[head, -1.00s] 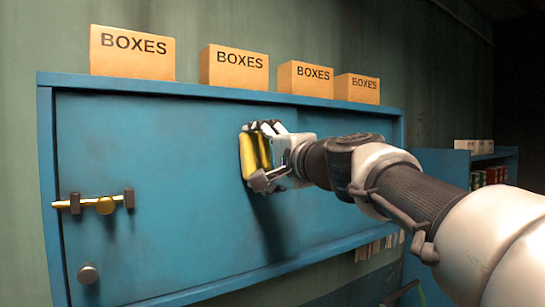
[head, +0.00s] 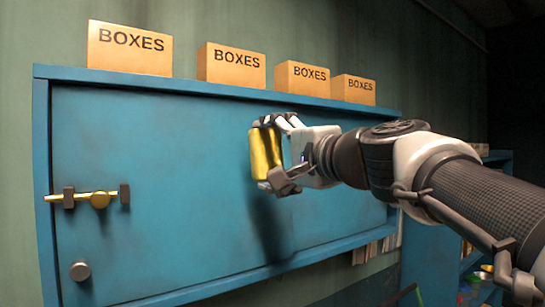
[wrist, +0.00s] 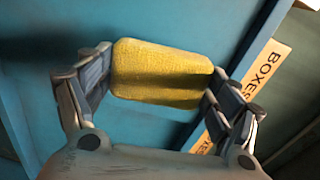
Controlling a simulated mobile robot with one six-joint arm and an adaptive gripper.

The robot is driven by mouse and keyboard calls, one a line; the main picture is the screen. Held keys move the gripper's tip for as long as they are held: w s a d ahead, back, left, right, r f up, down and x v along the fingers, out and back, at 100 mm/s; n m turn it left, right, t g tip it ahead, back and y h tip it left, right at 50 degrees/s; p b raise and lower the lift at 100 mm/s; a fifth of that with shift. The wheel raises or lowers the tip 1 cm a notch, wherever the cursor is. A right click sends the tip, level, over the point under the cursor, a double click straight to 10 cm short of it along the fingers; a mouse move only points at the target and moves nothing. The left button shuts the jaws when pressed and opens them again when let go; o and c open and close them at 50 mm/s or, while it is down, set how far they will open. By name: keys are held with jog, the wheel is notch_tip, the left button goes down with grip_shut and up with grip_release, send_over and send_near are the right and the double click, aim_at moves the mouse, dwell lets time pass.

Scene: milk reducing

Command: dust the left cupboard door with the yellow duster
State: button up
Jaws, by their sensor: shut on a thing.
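The yellow duster (head: 266,152) is held between the fingers of my gripper (head: 276,152), in front of the blue cupboard door (head: 170,185). A shadow of the gripper falls on the door below. I cannot tell whether the duster touches the door.
Several cardboard boxes marked BOXES (head: 130,48) stand in a row on the cupboard top, above my gripper. One box (wrist: 265,75) shows at the right of the wrist view. A lower blue shelf (head: 435,270) with small items stands at right.

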jog(key=shift+b+v, duration=0.7)
jog(key=shift+v, duration=0.8)
jog(key=shift+w+f, duration=0.1)
